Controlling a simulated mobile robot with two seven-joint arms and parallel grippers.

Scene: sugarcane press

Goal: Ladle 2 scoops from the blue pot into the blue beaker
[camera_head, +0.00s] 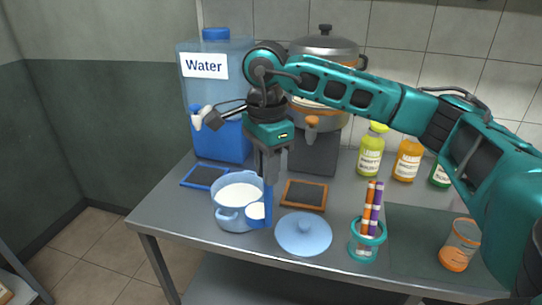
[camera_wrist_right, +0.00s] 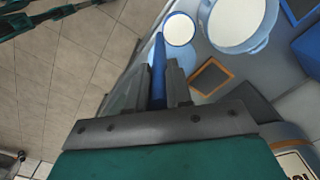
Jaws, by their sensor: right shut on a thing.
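The blue pot (camera_head: 226,216) stands at the table's front left, full of white liquid. My right gripper (camera_head: 270,168) is shut on the ladle's upright blue handle (camera_head: 268,205). The ladle's bowl (camera_head: 256,212) holds white liquid and overlaps the pot's right side in the head view. In the right wrist view, my right gripper (camera_wrist_right: 161,88) grips the handle (camera_wrist_right: 158,62), and the filled bowl (camera_wrist_right: 180,28) shows beside the pot (camera_wrist_right: 262,40), outside its rim. I cannot make out a clearly blue beaker. My left gripper is not in view.
A light-blue lid (camera_head: 303,234) lies right of the pot. Dark framed boards (camera_head: 304,194) lie behind it. A water tank (camera_head: 217,80), a steel pot (camera_head: 325,45) and bottles (camera_head: 370,155) line the back. A glass with orange contents (camera_head: 459,247) stands at right.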

